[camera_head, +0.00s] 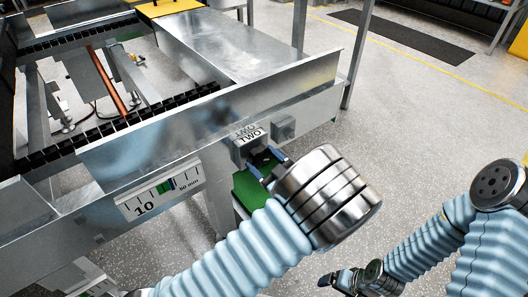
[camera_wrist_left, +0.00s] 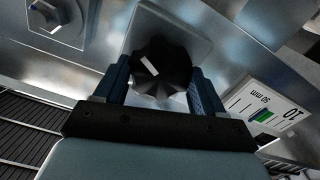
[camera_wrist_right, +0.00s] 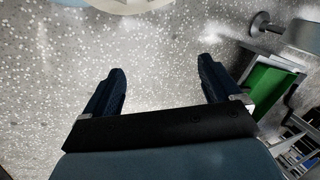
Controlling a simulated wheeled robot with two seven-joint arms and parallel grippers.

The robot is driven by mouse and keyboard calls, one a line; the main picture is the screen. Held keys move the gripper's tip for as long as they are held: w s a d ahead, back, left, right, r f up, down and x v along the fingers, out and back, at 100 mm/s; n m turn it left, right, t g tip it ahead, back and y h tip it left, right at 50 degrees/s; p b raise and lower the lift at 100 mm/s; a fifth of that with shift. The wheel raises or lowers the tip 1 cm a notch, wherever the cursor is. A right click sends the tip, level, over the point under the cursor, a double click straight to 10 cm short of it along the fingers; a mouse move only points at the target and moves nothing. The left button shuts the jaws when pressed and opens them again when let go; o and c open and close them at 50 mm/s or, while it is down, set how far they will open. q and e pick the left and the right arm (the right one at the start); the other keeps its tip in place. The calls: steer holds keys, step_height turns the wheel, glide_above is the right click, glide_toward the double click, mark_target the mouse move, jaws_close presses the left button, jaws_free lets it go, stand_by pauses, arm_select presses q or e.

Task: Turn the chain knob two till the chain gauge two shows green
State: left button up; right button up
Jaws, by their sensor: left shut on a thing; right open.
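The chain knob two (camera_wrist_left: 160,66) is a black fluted knob with a white line, on a grey plate marked TWO (camera_head: 250,137) on the steel side rail. My left gripper (camera_wrist_left: 163,84) has its dark fingers on either side of the knob, shut on it; in the head view the left gripper (camera_head: 265,166) partly hides it. The chain gauge two (camera_head: 160,190) is a white scale from 10 to 50 mm with a green band and a dark mark beside it; it shows tilted in the left wrist view (camera_wrist_left: 266,113). My right gripper (camera_wrist_right: 163,92) is open and empty over the floor.
Another dial (camera_wrist_left: 57,18) sits on the rail near the knob. The conveyor's dark chain (camera_head: 125,122) runs behind the rail. A green panel (camera_head: 250,190) is below the knob.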

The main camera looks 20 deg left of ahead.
arm_select(q)
steer(key=m+p, duration=0.1)
steer(key=m, duration=0.1)
steer(key=m+p, duration=0.1)
steer(key=p, duration=0.1)
steer(key=shift+r+m, duration=0.2)
steer(key=shift+m, duration=0.2)
steer(key=m+p, duration=0.2)
steer(key=shift+m+p, duration=0.3)
steer(key=shift+f+m+p, duration=0.2)
steer(key=shift+m+p, duration=0.85)
steer(key=shift+m, duration=0.75)
arm_select(e)
step_height(320, 180, up, 8)
steer(key=a, duration=0.2)
steer(key=shift+s+a+r, duration=0.15)
steer(key=shift+s+r, duration=0.1)
steer(key=shift+s, duration=0.2)
arm_select(q)
steer(key=o, duration=1)
steer(key=shift+o, duration=0.2)
